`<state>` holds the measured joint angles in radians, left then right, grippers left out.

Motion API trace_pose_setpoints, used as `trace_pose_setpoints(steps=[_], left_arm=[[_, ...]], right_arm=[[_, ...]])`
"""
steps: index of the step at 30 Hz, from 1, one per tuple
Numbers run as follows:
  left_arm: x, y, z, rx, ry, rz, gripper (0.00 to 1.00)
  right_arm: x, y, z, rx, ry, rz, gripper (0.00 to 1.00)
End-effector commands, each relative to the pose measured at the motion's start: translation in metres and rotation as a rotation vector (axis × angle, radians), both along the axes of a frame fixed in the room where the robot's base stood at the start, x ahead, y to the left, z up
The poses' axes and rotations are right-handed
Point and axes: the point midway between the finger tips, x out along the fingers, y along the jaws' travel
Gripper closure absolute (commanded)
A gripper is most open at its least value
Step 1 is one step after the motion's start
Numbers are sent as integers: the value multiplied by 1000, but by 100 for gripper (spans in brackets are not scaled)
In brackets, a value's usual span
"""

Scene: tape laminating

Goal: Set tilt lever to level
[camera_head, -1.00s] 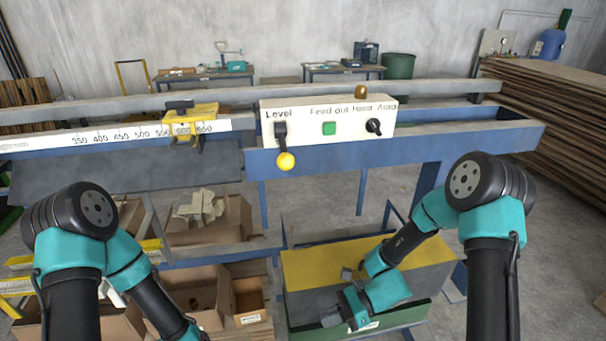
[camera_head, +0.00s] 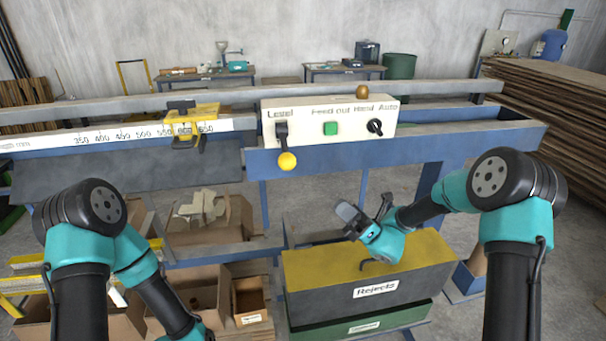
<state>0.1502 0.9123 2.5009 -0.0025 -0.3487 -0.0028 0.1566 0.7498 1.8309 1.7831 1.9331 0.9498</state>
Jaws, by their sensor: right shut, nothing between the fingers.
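The tilt lever (camera_head: 282,135) is a dark handle with a yellow ball knob (camera_head: 287,162) on the cream control panel (camera_head: 350,112). It hangs down below the "Level" label, knob at the lower end. My right gripper (camera_head: 343,214) is shut and empty, below and to the right of the knob, clear of it, above the yellow-topped rejects box. My left arm comes in at the lower left; its gripper is out of view past the bottom edge.
The panel also bears a green button (camera_head: 330,128) and a black Hand/Auto knob (camera_head: 375,126). A yellow stop (camera_head: 193,127) sits on the scale at left. The rejects box (camera_head: 370,262) and cardboard boxes (camera_head: 215,232) stand below. Space between gripper and panel looks clear.

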Motion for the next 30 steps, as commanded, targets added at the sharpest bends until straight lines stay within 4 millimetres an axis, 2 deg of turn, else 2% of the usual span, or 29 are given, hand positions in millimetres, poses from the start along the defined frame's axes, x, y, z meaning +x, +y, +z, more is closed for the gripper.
trace_pose_setpoints(steps=[14,30], left_arm=[[0,0,0,0,0,0,100],[0,0,0,0,0,0,100]], right_arm=[[1,7,6,-4,-1,2,100],[10,68,64,-3,-2,2,100]])
